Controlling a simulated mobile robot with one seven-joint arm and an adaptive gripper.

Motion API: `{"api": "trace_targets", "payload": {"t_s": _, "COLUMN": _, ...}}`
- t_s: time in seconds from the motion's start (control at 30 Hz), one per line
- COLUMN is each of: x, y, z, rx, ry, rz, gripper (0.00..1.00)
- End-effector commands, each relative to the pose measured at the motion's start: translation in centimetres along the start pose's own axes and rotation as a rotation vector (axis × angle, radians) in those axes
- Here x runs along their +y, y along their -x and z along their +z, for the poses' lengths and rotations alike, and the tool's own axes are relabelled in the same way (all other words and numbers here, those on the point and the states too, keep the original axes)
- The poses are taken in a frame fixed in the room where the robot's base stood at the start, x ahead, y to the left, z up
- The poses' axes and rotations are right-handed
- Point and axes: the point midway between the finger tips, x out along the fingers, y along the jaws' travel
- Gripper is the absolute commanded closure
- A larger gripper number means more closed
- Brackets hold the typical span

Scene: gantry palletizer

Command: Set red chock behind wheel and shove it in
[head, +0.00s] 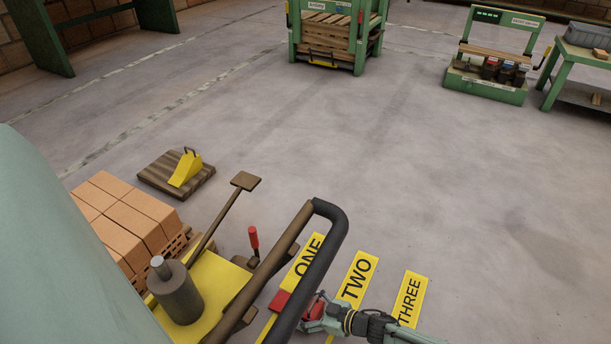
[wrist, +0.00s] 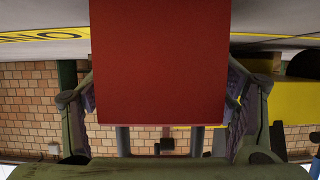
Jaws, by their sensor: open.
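The red chock (head: 280,299) is on the floor beside the yellow pallet truck (head: 215,285), near the ONE strip (head: 303,257). It also shows as a large red block (wrist: 160,60) in the wrist view. My gripper (head: 314,309) is low, just right of the chock in the head view. In the wrist view my open fingers (wrist: 160,98) stand on either side of the red block; contact is not clear. A dark round part (wrist: 304,64), possibly a wheel, shows beside yellow bodywork in the wrist view. The truck's handle partly covers the chock area in the head view.
The truck's dark looped handle (head: 322,252) rises close to my gripper. A red-topped lever (head: 254,240) stands on the truck. TWO (head: 357,278) and THREE (head: 410,298) strips lie right. A yellow chock (head: 186,171) sits on a wooden board.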

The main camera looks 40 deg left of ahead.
Motion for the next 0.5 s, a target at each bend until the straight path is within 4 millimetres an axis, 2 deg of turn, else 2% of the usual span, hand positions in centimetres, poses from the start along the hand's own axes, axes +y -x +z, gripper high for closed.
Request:
{"api": "trace_targets", "payload": {"t_s": 0.17, "x": 0.0, "y": 0.3, "z": -0.5, "rx": 0.0, "ry": 0.0, "rz": 0.0, "gripper": 0.21}}
{"api": "trace_targets", "payload": {"t_s": 0.23, "x": 0.1, "y": 1.1, "z": -0.4, "rx": -0.001, "ry": 0.0, "rz": 0.001, "gripper": 0.21}}
{"api": "trace_targets", "payload": {"t_s": 0.5, "x": 0.1, "y": 6.7, "z": -0.4, "rx": -0.003, "ry": 0.0, "rz": 0.003, "gripper": 0.21}}
